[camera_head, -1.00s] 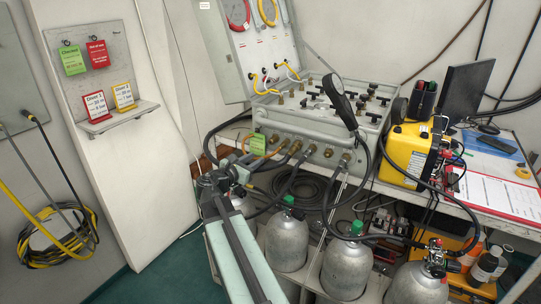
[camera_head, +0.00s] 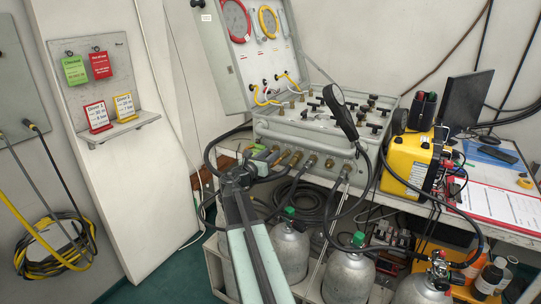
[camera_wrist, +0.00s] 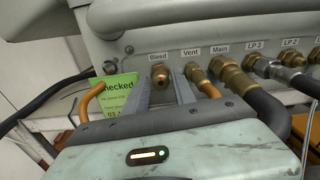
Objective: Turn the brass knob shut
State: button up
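The brass knob (camera_wrist: 159,73) sits on the front of the grey air panel (camera_wrist: 200,22), under the label "Bleed". In the wrist view my gripper (camera_wrist: 161,82) is open, with one grey finger to the left of the knob and one to the right. Small gaps seem to show beside the knob; I cannot tell whether either finger touches it. In the head view my gripper (camera_head: 243,172) is at the lower left of the panel front, and the arm hides the knob there.
A green "Checked" card (camera_wrist: 116,94) hangs just left of the left finger. Brass fittings with orange and black hoses, labelled Vent and Main, sit close on the right. Grey cylinders (camera_head: 289,248) stand below.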

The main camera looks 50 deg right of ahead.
jog(key=shift+c, duration=0.2)
grip_shut()
jog(key=shift+m, duration=8.5)
